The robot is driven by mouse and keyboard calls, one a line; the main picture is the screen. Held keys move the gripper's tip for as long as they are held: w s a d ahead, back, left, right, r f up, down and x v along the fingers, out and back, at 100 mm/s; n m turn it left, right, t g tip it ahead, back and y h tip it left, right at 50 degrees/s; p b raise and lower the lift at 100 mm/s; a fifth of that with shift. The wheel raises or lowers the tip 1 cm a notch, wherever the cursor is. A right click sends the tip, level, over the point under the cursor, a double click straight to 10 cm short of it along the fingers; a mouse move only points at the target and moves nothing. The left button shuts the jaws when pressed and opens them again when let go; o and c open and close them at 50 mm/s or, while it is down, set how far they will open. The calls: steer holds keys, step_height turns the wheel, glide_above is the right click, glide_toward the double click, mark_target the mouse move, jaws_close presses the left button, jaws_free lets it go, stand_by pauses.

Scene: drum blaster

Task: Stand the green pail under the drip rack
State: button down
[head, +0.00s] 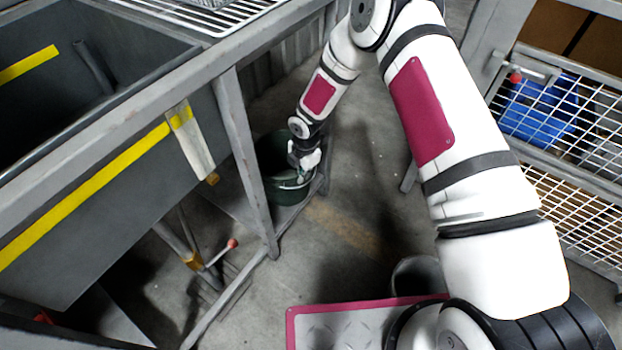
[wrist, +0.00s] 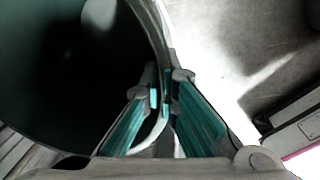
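The dark green pail (head: 291,194) stands upright low down, beside a grey leg of the sink stand, on or just above a low grey shelf; I cannot tell whether it touches. My gripper (head: 304,165) is at the pail's near right rim. In the wrist view the pail (wrist: 60,70) fills the left side, and its rim runs between the fingertips of my gripper (wrist: 165,92). The fingers look closed on the rim, one inside and one outside. The white wire drip rack (head: 262,8) is at the top of the stand, partly cut off by the frame.
A dark sink basin (head: 60,75) with yellow stripes is at left. A red-tipped valve lever (head: 231,243) sits below it. A wire cage (head: 560,150) with a blue crate (head: 540,115) stands at right. Bare concrete floor (head: 360,190) lies between.

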steer(key=w+a+f+b, duration=0.3)
steer(key=w+a+b, duration=0.3)
steer(key=a, duration=0.3)
steer(key=shift+w, duration=0.45)
steer(key=c, duration=1.7)
jaws_free()
steer(key=shift+d, duration=0.1)
steer(key=r, duration=0.8)
steer(key=s+r, duration=0.1)
steer(key=r, duration=0.3)
steer(key=shift+d, duration=0.3)
